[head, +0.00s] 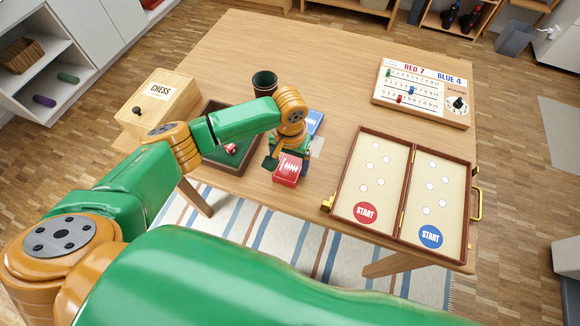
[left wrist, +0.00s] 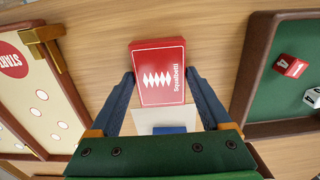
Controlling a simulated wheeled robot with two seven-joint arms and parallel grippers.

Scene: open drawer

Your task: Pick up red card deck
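The red card deck (head: 287,171) is at the front of the wooden table, between the fingers of my left gripper (head: 288,165). In the left wrist view the deck (left wrist: 158,75) lies face up to the camera, with a white pattern and lettering. My right gripper is not in view.
A white sheet (head: 317,147) lies beside the gripper. A green-lined tray (head: 212,160) with red dice and a dark cup (head: 264,82) are to the left, near the chess box (head: 160,98). An open game case (head: 372,190) is to the right, and a scoreboard (head: 420,112) behind it.

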